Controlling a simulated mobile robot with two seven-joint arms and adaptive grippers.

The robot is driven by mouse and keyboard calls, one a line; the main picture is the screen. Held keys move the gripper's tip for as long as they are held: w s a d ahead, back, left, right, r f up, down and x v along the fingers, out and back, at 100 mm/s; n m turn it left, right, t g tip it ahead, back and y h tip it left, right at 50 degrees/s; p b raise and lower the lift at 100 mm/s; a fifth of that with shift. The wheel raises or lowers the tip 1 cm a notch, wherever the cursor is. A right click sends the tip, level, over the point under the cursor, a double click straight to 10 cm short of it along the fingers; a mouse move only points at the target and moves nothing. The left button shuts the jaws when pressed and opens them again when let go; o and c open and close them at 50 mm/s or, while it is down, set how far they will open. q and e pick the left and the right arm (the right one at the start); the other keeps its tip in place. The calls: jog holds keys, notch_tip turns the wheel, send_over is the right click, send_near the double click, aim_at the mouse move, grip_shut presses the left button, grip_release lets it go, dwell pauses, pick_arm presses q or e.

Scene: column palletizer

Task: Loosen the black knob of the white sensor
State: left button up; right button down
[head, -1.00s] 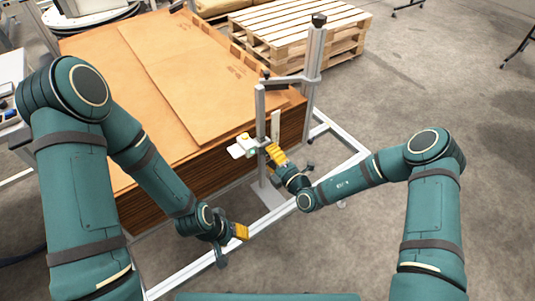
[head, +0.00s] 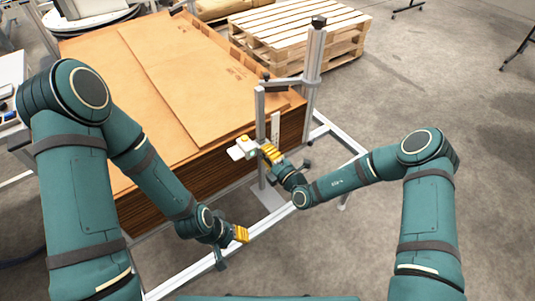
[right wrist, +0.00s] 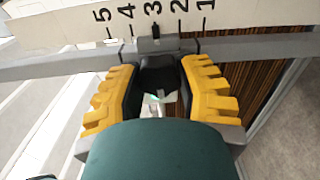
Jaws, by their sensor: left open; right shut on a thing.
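My right gripper (head: 269,152) is at the post, right next to the sensor. In the right wrist view its yellow fingers (right wrist: 158,95) are shut on the black knob (right wrist: 157,75), which shows as a dark shape between them. In the head view the knob is hidden by the fingers. My left gripper (head: 241,233) is open and empty, low near the frame rail, apart from the sensor.
A scale (right wrist: 153,28) marked 1 to 5 runs along the metal bar behind the knob. A stack of cardboard sheets (head: 190,90) lies behind the post. A metal frame rail (head: 275,217) runs low in front. A wooden pallet stack (head: 300,30) stands at the back; grey floor is free at right.

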jog(key=n+p, duration=0.4)
jog(key=shift+a+r, duration=0.1)
jog(key=n+p, duration=0.3)
jog(key=n, duration=0.2)
jog(key=shift+n, duration=0.4)
jog(key=n+p, duration=0.2)
jog(key=n, duration=0.3)
jog(key=shift+w+f+p, duration=0.1)
jog(key=shift+f+p, duration=0.15)
jog(key=shift+p, duration=0.15)
jog(key=shift+d, duration=0.2)
jog(key=c, duration=0.5)
grip_release()
jog(key=shift+f, duration=0.1)
jog(key=shift+d, duration=0.1)
